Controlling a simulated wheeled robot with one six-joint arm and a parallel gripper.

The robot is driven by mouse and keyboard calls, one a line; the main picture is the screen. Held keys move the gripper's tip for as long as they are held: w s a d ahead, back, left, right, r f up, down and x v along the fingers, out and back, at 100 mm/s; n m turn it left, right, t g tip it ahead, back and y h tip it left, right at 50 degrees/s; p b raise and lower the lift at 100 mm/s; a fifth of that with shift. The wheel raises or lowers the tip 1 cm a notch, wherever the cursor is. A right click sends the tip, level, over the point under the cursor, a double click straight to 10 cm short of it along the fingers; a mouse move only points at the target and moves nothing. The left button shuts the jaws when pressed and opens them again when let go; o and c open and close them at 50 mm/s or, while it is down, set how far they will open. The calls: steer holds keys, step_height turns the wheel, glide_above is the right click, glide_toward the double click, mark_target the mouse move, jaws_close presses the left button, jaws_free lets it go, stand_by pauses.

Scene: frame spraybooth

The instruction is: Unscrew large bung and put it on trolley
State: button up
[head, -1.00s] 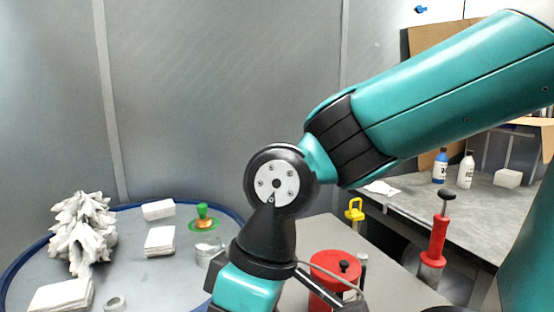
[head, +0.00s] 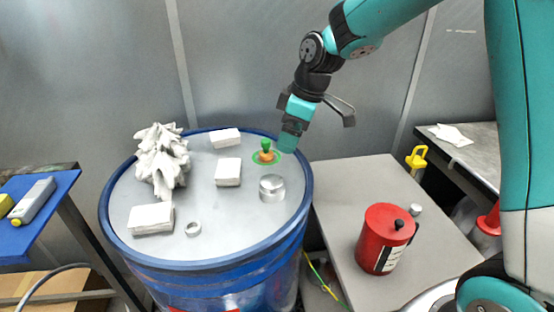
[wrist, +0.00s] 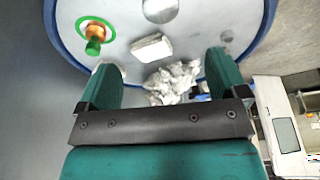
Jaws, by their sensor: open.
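The blue drum (head: 207,262) has a grey lid. On its right rear stands an orange fitting with a green knob (head: 266,152) inside a green ring; it also shows at upper left in the wrist view (wrist: 94,38). A silver cylinder (head: 272,189) stands in front of it. I cannot tell for sure which of these is the large bung. My gripper (head: 292,136) is above the drum's right rear rim, right of the green knob. In the wrist view its fingers (wrist: 163,80) are apart with nothing held between them. A blue-topped stand (head: 62,186), possibly the trolley, is at left.
White blocks (head: 228,172), a crumpled white heap (head: 162,160) and a small grey ring (head: 193,229) lie on the lid. A grey table (head: 345,192) with a red can (head: 386,238) stands close on the right. The grey booth wall (head: 90,75) is behind.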

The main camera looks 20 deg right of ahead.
mark_target(272, 180)
steer(key=p+x, duration=0.2)
steer(key=x, duration=1.2)
steer(key=shift+a+f, duration=0.15)
steer(key=shift+f, duration=0.1)
steer(key=shift+c, duration=0.4)
steer(key=c, duration=0.9)
steer(key=shift+o, duration=0.6)
steer(key=n+g, duration=0.1)
steer(key=n, duration=0.3)
steer(key=shift+n+y, duration=0.3)
steer(key=shift+c, duration=0.3)
steer(key=shift+w+n+g+b, duration=0.1)
steer(key=shift+n+g+b, duration=0.3)
steer(key=shift+n, duration=0.7)
steer(key=shift+n+g, duration=0.5)
steer(key=shift+n, duration=0.7)
